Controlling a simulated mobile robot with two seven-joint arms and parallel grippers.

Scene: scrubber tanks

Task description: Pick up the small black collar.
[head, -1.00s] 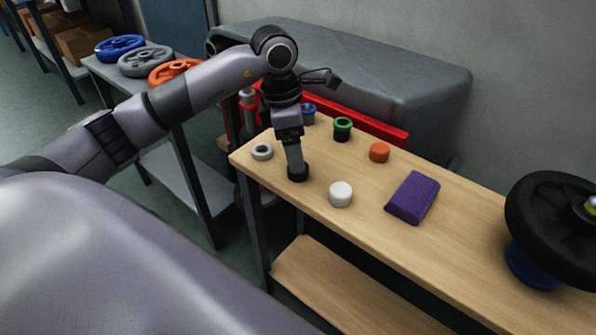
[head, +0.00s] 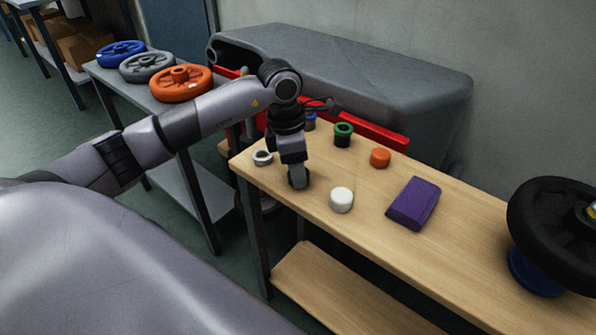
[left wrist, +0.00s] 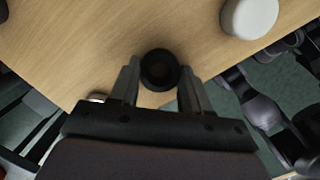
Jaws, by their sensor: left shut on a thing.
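The small black collar (left wrist: 160,84) is a dark ring between the two fingers of my left gripper in the left wrist view. My left gripper (head: 298,183) points down at the wooden bench near its left end and is shut on the collar. In the head view the fingers hide most of the collar. It is low at the bench top; whether it still touches the wood I cannot tell. My right gripper is not in view.
On the bench (head: 460,230), a white cap (head: 341,199) stands just right of the gripper and a grey ring (head: 262,158) to its left. A green-topped black piece (head: 343,134), an orange cap (head: 380,157) and a purple block (head: 413,203) lie further right.

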